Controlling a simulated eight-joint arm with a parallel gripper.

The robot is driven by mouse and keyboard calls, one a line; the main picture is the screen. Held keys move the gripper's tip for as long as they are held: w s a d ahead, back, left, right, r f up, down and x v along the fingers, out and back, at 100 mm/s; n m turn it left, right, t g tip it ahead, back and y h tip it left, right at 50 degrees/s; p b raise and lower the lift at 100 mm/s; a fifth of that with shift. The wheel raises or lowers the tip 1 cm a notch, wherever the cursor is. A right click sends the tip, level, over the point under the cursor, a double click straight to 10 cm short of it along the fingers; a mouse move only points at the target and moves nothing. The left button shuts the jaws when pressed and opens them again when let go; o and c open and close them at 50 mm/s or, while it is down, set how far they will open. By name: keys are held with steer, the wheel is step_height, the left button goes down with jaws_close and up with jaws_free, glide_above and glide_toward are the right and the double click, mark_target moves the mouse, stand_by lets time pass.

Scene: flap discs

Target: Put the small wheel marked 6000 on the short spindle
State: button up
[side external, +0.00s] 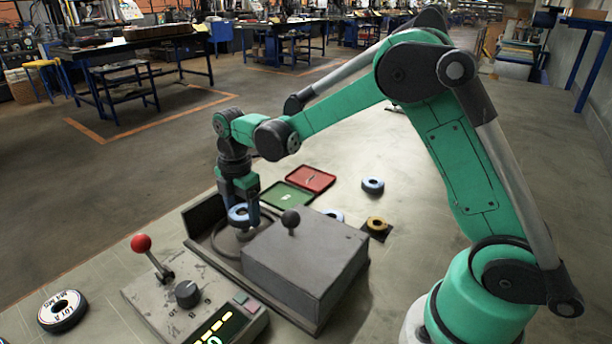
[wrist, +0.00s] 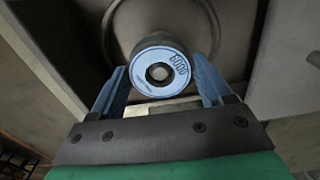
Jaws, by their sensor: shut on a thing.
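My gripper (side external: 240,214) points down with its blue fingers shut on a small wheel (side external: 238,212). The wheel also shows in the wrist view (wrist: 161,70), between the fingers (wrist: 162,72). It has a pale blue face, a dark rim and a centre hole. Dark print near its edge looks like a number, but I cannot read it surely. The wheel is over the round well (wrist: 113,22) of the grey machine, which shows around it. I cannot make out the short spindle; the wheel and gripper cover the middle of the well. I cannot tell whether the wheel touches anything below.
A grey housing (side external: 305,262) with a black-knobbed lever (side external: 290,218) stands right of the well. A control box (side external: 190,300) with a red-knobbed lever (side external: 141,243) is in front. Green (side external: 288,196) and red (side external: 311,178) trays, a blue wheel (side external: 373,186) and a yellow wheel (side external: 377,223) lie behind.

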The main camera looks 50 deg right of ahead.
steer(key=shift+f, duration=1.05)
steer(key=shift+f, duration=0.15)
steer(key=o, duration=1.3)
steer(key=shift+c, duration=0.2)
steer(key=shift+r, duration=3.8)
